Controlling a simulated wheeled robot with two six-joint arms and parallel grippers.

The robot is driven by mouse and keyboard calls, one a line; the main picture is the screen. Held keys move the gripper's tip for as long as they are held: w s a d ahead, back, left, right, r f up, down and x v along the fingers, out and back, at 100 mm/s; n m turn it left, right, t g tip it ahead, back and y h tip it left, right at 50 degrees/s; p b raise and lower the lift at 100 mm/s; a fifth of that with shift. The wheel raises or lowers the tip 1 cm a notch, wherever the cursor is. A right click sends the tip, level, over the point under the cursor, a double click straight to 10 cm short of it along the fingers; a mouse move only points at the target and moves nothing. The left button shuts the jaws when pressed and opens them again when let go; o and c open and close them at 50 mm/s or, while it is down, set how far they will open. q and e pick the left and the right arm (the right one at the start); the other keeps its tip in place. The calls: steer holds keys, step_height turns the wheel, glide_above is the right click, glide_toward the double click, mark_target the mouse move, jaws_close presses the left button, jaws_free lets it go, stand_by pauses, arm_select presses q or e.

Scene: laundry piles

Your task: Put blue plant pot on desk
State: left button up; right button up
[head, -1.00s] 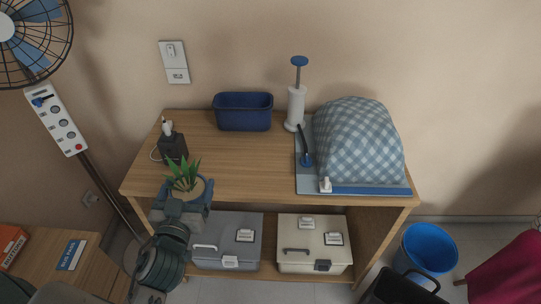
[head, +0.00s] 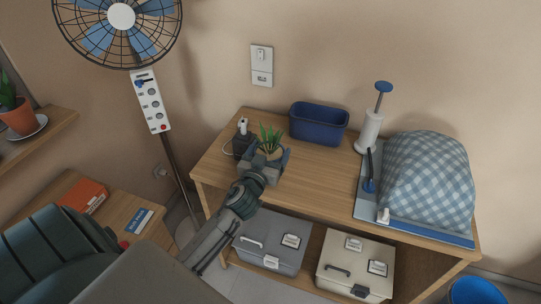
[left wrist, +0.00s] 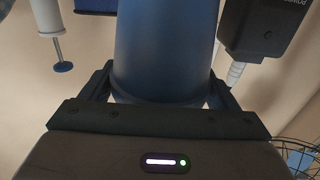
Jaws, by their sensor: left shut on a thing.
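The blue plant pot, with spiky green leaves and tan soil on top (head: 270,151), is held upright by my left gripper (head: 265,162). The gripper hides most of the pot's side in the head view. In the left wrist view the blue pot (left wrist: 165,50) fills the space between the two fingers. The pot is over the front left part of the wooden desk (head: 310,178); I cannot tell whether its base touches the top. My right gripper is not in view.
A black adapter (head: 242,146) with a white plug stands just left of the pot. The desk's middle is bare. Two toolboxes sit on the lower shelf.

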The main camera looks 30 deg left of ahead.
arm_select(q)
steer(key=shift+w+a+r, duration=0.15)
steer(key=shift+w, duration=0.4)
step_height(320, 180, down, 3)
steer(key=shift+s+f, duration=0.1)
steer(key=shift+s, duration=0.05)
steer(key=shift+f, duration=0.3)
steer(key=o, duration=1.1)
steer(key=shift+o, duration=0.2)
steer(key=shift+s, duration=0.15)
